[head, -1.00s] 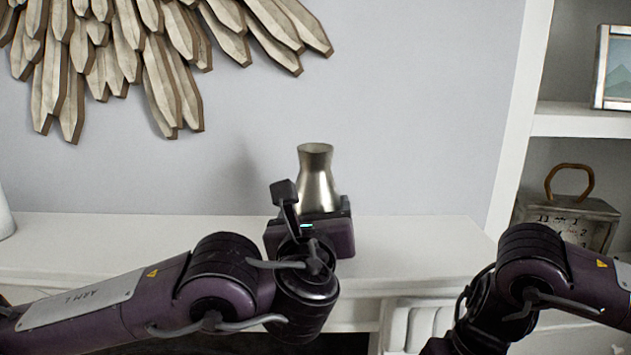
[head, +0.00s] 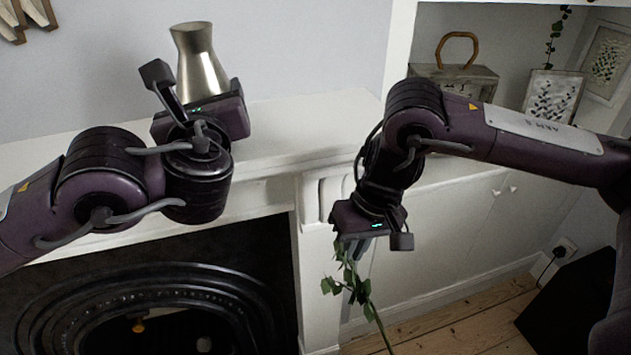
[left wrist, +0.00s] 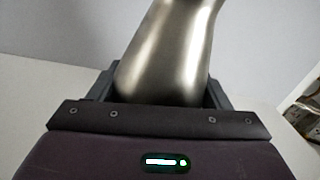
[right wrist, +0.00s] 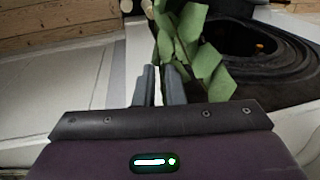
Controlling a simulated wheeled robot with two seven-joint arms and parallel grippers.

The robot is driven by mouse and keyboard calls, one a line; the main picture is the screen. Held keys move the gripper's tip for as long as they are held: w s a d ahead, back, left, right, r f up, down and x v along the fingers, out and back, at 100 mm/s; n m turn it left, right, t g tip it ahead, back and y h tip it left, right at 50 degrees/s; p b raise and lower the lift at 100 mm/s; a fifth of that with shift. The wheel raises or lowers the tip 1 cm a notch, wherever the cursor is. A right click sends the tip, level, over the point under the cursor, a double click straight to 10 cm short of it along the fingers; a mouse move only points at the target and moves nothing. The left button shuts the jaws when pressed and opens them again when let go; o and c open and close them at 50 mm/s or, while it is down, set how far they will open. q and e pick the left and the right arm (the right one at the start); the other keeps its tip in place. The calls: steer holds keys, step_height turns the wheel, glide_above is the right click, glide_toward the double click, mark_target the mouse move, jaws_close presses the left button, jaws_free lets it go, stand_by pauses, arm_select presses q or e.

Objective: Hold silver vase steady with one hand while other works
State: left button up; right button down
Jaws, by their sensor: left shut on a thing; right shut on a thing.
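The silver vase (head: 199,62) stands upright on the white mantel shelf (head: 300,125). It also shows in the left wrist view (left wrist: 167,55). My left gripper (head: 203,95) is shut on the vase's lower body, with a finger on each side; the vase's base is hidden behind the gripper. My right gripper (head: 367,240) points down in front of the mantel's right end. It is shut on a green leafy stem (head: 352,286), which hangs below the fingers; its leaves also show in the right wrist view (right wrist: 196,55).
A black fireplace (head: 150,305) lies below the mantel. A metal box clock with a wooden handle (head: 455,75) and a framed picture (head: 553,100) stand on the right shelf. A low white cabinet (head: 460,240) stands behind my right arm. The mantel right of the vase is clear.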

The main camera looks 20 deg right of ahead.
arm_select(q)
steer(key=shift+f, duration=0.1)
arm_select(e)
steer(key=s+a+r+n+t+y, duration=0.1)
steer(key=s+a+r+n+y, duration=0.2)
steer(key=r, duration=0.8)
steer(key=a+r+n+t, duration=0.1)
steer(key=a+r+n, duration=0.3)
steer(key=r, duration=0.7)
steer(key=s+a+r+n+t+y, duration=0.15)
steer(key=a+r, duration=0.45)
steer(key=r, duration=0.6)
steer(key=w+a+r+n+t+y, duration=0.15)
steer(key=w+r+y, duration=0.35)
steer(key=r, duration=0.6)
steer(key=w+a+r+n+g+y, duration=0.1)
steer(key=w+r+n+y, duration=0.1)
steer(key=w+r, duration=0.6)
steer(key=w+a+r+n+t+y, duration=0.15)
steer(key=w+r+y, duration=0.25)
steer(key=r, duration=0.9)
step_height(320, 180, down, 14)
steer(key=shift+d+r+n, duration=0.2)
steer(key=shift+d+n, duration=0.05)
steer(key=shift+n, duration=0.2)
steer(key=shift+g+h, duration=0.25)
steer(key=c, duration=1.4)
jaws_free()
steer(key=shift+c, duration=0.2)
